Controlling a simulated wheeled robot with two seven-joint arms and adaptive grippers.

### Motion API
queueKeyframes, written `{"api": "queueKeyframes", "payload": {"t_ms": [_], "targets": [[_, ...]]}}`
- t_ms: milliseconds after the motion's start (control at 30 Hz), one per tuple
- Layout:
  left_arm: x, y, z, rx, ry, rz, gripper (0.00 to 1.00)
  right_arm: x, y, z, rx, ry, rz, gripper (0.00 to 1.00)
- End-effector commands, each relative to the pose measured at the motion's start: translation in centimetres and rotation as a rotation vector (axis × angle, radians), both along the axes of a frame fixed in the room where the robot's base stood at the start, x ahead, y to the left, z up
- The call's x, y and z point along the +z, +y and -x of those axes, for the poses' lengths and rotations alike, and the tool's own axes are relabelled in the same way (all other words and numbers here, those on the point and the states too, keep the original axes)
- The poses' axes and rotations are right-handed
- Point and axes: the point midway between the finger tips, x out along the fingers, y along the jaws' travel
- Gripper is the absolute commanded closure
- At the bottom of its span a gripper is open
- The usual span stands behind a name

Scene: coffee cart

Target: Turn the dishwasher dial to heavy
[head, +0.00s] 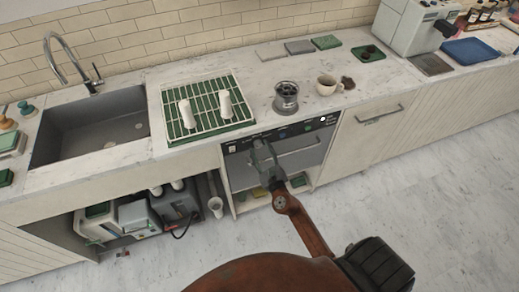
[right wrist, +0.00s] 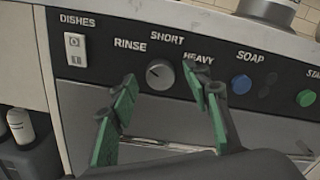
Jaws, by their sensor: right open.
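The dishwasher (head: 295,160) is set under the counter, with a black control panel along its top; the panel also shows in the right wrist view (right wrist: 100,58). The round grey dial (right wrist: 160,74) sits below the labels RINSE, SHORT and HEAVY. Its small light mark seems to point up and left, towards RINSE, but this is hard to tell. My right gripper (right wrist: 160,78) is open, its green-padded fingers either side of the dial, with a visible gap to it. The right fingertip overlaps the edge of HEAVY. In the head view my right gripper (head: 262,152) hides the dial. My left gripper is out of view.
A white rocker switch (right wrist: 75,49) is left of the dial; a blue button (right wrist: 241,84) and a green button (right wrist: 306,97) are to its right. On the counter above stand a metal grinder-like container (head: 286,98), a cup (head: 326,85) and a rack with two white cups (head: 207,118).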

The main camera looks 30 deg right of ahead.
Motion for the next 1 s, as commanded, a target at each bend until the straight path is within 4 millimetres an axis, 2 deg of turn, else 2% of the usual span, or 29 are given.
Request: {"api": "queueKeyframes", "payload": {"t_ms": [100,367,1000], "targets": [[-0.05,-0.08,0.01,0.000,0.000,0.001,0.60,0.03,-0.13,-0.62,-0.001,-0.001,-0.001,0.56],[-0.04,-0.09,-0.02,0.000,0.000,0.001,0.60,0.00,-0.16,-0.68,0.000,0.000,-0.002,0.56],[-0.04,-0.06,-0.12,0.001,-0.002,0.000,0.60,-0.02,-0.14,-0.67,0.000,0.000,-0.003,0.97]]}}
